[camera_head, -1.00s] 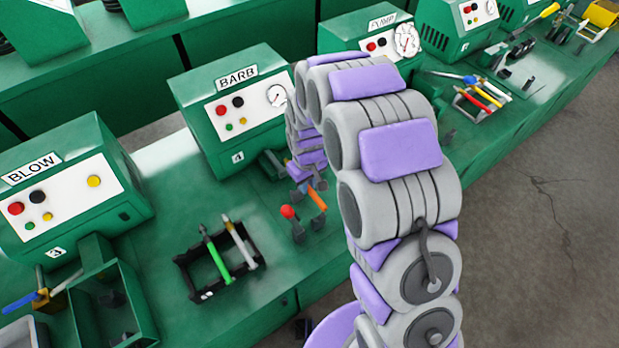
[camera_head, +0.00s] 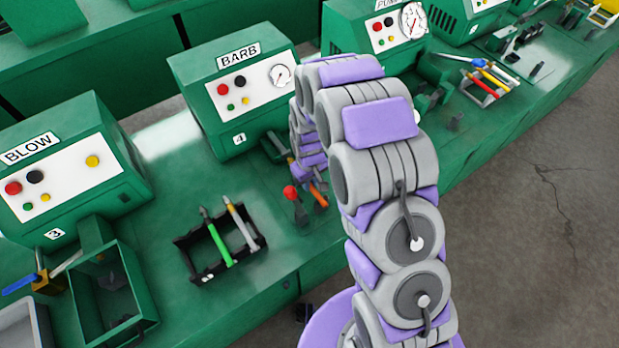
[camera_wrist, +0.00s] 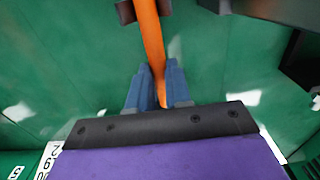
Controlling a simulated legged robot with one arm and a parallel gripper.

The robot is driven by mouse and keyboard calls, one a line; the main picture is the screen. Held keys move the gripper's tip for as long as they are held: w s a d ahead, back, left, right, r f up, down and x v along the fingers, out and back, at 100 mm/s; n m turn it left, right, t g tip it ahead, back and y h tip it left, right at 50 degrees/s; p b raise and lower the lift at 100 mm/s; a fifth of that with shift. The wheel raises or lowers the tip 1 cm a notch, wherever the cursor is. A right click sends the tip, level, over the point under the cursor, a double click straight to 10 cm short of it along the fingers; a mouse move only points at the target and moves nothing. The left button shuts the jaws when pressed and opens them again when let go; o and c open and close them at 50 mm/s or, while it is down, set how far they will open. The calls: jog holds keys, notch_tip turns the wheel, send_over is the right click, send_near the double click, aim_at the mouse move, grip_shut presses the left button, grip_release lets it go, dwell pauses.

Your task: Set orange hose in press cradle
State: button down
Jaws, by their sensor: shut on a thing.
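The orange hose (camera_wrist: 150,40) runs up and away from my gripper (camera_wrist: 158,88) in the wrist view. My gripper's blue fingers are shut on its near end. The hose's far part passes between dark blocks of the press cradle (camera_wrist: 126,12); whether it rests on them I cannot tell. In the head view, my gripper (camera_head: 307,178) is in front of the BARB machine (camera_head: 215,110), partly hidden by my arm. The hose (camera_head: 319,196) shows as a short orange piece by the dark cradle blocks (camera_head: 302,215), beside a red-knobbed lever (camera_head: 290,192).
A green open bin (camera_head: 140,290) is farther left by the BLOW machine (camera_head: 70,170). Another rack (camera_head: 480,92) with coloured hoses is at the right. Bench between rack and cradle is clear.

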jog(key=c, duration=1)
grip_release()
notch_tip(320, 180, up, 17)
jog(key=shift+r+p, duration=0.15)
jog(key=shift+p, duration=1)
jog(key=s+d+r+m, duration=0.2)
jog(key=s+d+r, duration=0.3)
jog(key=s, duration=0.3)
jog(key=s+d+r+m, duration=0.1)
jog(key=s+d+r, duration=0.4)
jog(key=s+r, duration=0.15)
jog(key=s+d+m, duration=0.1)
jog(key=s, duration=0.5)
jog(key=s+d+r+m+g, duration=0.1)
jog(key=s+d, duration=0.1)
jog(key=s, duration=0.4)
jog(key=s+d+m+b, duration=0.1)
jog(key=s, duration=0.5)
jog(key=shift+d+r+m+g, duration=0.15)
jog(key=shift+r+m+g, duration=0.15)
jog(key=shift+m+g, duration=0.1)
